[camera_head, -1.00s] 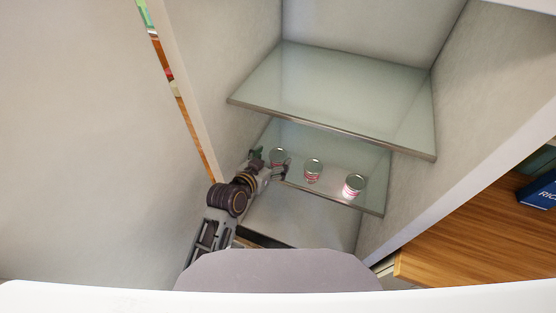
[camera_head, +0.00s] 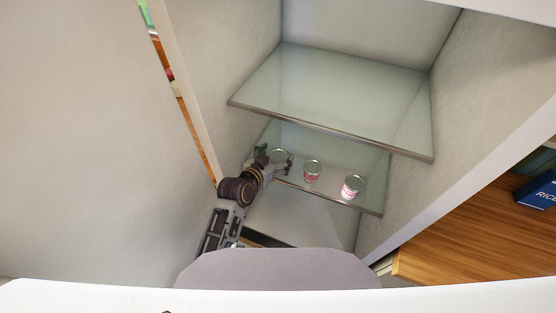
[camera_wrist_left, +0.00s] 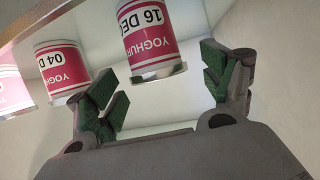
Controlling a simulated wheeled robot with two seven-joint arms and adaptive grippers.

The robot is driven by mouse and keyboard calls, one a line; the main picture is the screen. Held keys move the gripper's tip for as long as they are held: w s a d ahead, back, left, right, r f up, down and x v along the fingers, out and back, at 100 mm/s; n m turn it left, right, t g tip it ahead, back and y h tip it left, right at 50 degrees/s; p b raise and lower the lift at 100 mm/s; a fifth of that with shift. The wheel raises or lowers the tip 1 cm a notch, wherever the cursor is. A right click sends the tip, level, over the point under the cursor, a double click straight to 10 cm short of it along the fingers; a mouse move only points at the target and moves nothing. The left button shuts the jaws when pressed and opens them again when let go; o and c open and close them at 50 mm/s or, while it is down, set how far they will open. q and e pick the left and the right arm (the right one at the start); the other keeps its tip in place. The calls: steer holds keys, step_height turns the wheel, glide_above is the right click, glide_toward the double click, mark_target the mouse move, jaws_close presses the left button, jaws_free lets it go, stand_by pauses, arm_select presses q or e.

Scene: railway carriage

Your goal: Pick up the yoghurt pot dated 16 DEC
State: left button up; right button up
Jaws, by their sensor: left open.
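The yoghurt pot reading "16 DE", its last letter cut off (camera_wrist_left: 148,38), is pink and white and shows upside down in the left wrist view. In the head view it is the leftmost pot (camera_head: 279,155) on the lower glass shelf (camera_head: 335,190), partly hidden by my gripper. My left gripper (camera_wrist_left: 160,78) is open, with its green-padded fingers to either side of the pot and apart from it. It also shows in the head view (camera_head: 277,162) at the shelf's front edge.
A second pot reading "04 D" (camera_wrist_left: 62,72) stands beside it; it is the middle pot in the head view (camera_head: 312,171). A third pot (camera_head: 351,187) stands to the right, its date unreadable. An upper glass shelf (camera_head: 340,95) is empty. Walls close both sides.

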arm_select(q)
steer(key=shift+w+d+f, duration=0.25)
steer(key=shift+w+d, duration=0.05)
steer(key=shift+w, duration=0.25)
steer(key=shift+c, duration=0.3)
steer(key=c, duration=1.2)
